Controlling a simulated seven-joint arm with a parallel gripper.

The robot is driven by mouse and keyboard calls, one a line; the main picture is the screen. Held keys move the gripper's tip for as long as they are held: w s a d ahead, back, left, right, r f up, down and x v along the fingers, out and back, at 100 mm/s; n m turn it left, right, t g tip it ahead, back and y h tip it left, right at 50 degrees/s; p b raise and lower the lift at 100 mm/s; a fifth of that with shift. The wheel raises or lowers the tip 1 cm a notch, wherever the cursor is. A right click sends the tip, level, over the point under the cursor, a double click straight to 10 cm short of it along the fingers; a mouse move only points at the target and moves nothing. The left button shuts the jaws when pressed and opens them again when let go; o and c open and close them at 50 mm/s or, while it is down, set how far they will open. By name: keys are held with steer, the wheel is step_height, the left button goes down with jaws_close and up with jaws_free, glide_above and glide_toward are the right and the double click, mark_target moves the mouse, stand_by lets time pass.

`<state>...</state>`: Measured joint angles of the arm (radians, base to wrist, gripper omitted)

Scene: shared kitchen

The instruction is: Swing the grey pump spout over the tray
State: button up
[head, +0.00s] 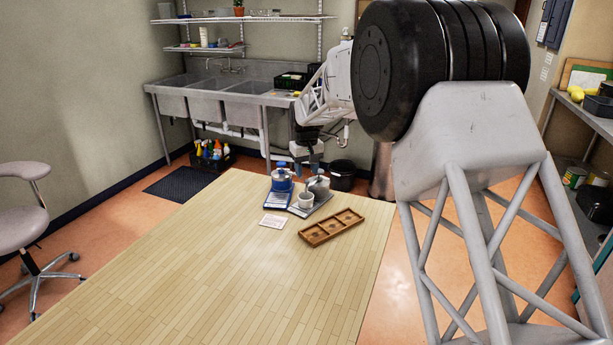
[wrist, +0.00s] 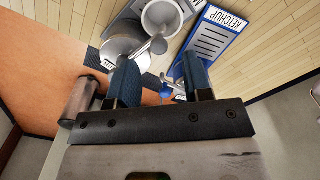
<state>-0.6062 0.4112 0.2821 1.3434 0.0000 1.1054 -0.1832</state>
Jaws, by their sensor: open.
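The grey pump (head: 319,186) stands at the far end of the wooden table, on a grey tray (head: 322,206). In the wrist view its round grey lid (wrist: 119,47) is at upper left, and a grey spout with a rounded end (wrist: 158,46) points toward a white cup (wrist: 163,14). My gripper (wrist: 160,66) is open, its two blue fingers apart. The spout end shows between and just beyond the fingertips; contact cannot be told. In the head view my gripper (head: 308,163) is above and behind the pump. The cup (head: 306,201) stands on the grey tray.
A blue-topped pump (head: 282,180) stands left on a blue tray (head: 276,201), labelled KETCHUP in the wrist view (wrist: 213,38). A wooden compartment tray (head: 331,228) lies in front, to the right. A small card (head: 273,221) lies nearby. The near table is clear.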

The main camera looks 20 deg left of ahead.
steer(key=shift+r, duration=2.35)
steer(key=s+d+r+m, duration=0.1)
steer(key=s+d+r, duration=0.4)
steer(key=d, duration=0.7)
steer(key=s+d+r+m+t, duration=0.1)
steer(key=s+d+r+m, duration=0.15)
steer(key=s+d, duration=0.7)
steer(key=s+d+r+m, duration=0.1)
steer(key=s+d+r, duration=0.3)
steer(key=d, duration=1)
steer(key=s+d+f+m, duration=0.1)
steer(key=s+d+f, duration=0.1)
steer(key=s+d, duration=0.4)
steer(key=s+d+f+m+t, duration=0.1)
steer(key=s+d, duration=0.6)
steer(key=s, duration=0.8)
steer(key=s+d+f+m, duration=0.2)
steer(key=s+d+f, duration=0.2)
steer(key=s+d, duration=0.3)
steer(key=s, duration=0.3)
steer(key=shift+s+m+t, duration=0.3)
steer(key=shift+m, duration=0.05)
steer(key=shift+c, duration=0.4)
